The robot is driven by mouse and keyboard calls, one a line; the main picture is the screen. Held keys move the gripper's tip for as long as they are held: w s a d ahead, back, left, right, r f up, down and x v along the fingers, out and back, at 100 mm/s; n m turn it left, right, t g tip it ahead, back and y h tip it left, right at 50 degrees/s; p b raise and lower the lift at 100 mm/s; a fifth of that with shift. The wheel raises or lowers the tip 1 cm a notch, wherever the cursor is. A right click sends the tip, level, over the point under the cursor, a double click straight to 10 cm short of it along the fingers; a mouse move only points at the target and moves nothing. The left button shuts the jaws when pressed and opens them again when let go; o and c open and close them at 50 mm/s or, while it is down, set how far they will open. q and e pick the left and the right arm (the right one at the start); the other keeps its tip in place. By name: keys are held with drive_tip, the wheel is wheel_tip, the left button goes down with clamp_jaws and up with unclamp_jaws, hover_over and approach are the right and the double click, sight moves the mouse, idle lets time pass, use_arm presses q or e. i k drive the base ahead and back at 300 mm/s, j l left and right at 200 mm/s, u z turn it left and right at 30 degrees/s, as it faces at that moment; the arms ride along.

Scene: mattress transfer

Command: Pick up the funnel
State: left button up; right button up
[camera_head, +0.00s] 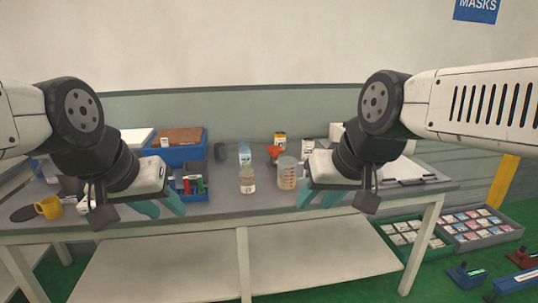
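The funnel looks to be the small orange-red piece (274,152) on the table, behind the clear measuring beaker (287,176); its lower part is hidden. My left gripper (163,207) is over the table's front edge, well left of the funnel, with its teal fingers apart and nothing seen between them. My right gripper (319,199) is near the front edge, to the right of the beaker and nearer to me than the funnel. Its teal fingers are apart and look empty.
A clear bottle (247,176) stands left of the beaker. A yellow mug (49,207) is at the left end of the grey table (222,205). A blue bin (187,152) and white-labelled jars (307,146) stand at the back. Green and grey crates (478,224) lie on the floor at right.

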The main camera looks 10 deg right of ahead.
sight(274, 154)
drive_tip(key=i+u, duration=0.25)
drive_tip(key=i, duration=1.25)
